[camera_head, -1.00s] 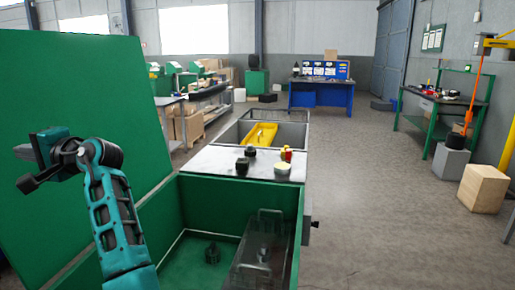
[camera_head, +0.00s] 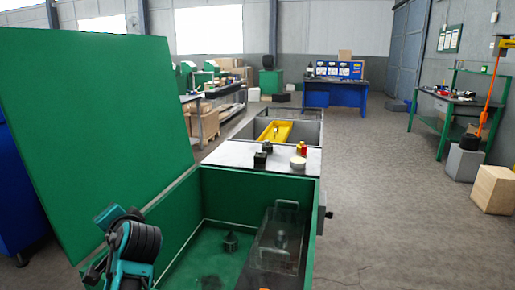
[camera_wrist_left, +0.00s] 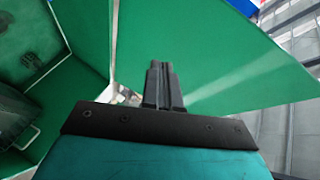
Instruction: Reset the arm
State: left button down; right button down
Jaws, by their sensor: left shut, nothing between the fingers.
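My left arm (camera_head: 138,245) is low at the left front of the head view, beside the open green box (camera_head: 185,200). In the left wrist view my left gripper (camera_wrist_left: 163,85) has its dark fingers together with nothing between them. They point toward the large green lid panel (camera_wrist_left: 200,55), with the box interior (camera_wrist_left: 75,50) to their left. In the head view the gripper's fingertips cannot be made out. My right gripper is not in view.
The green lid (camera_head: 95,130) stands raised at the left. The box holds a dark part (camera_head: 230,242) and a see-through case (camera_head: 280,238). Open floor is at the right.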

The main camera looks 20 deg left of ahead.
pick_arm(q)
jog(key=s+d+f+m+h, duration=0.1)
jog(key=s+d+f+h, duration=0.25)
jog(key=d+f, duration=0.3)
jog(key=s+d+f+h, duration=0.2)
jog(key=d+f+h, duration=0.2)
jog(key=d+f, duration=0.25)
jog(key=s+d+f+g+h, duration=0.1)
jog(key=s+d+f+h, duration=0.2)
jog(key=s+d, duration=0.35)
jog(key=s+d+f+g+h, duration=0.1)
jog(key=s+d+f+h, duration=0.2)
jog(key=s+d, duration=0.4)
jog(key=w+d+f+t, duration=0.2)
jog(key=w+f+t, duration=0.1)
jog(key=w+f, duration=0.1)
jog(key=w+d+f+m+t+h, duration=0.1)
jog(key=w+f+t, duration=0.2)
jog(key=w+f, duration=0.1)
jog(key=shift+w+d+f+t, duration=0.15)
jog(key=shift+d+f+t, duration=0.05)
jog(key=shift+d+t, duration=0.2)
jog(key=shift+a+h, duration=0.15)
jog(key=shift+h, duration=0.1)
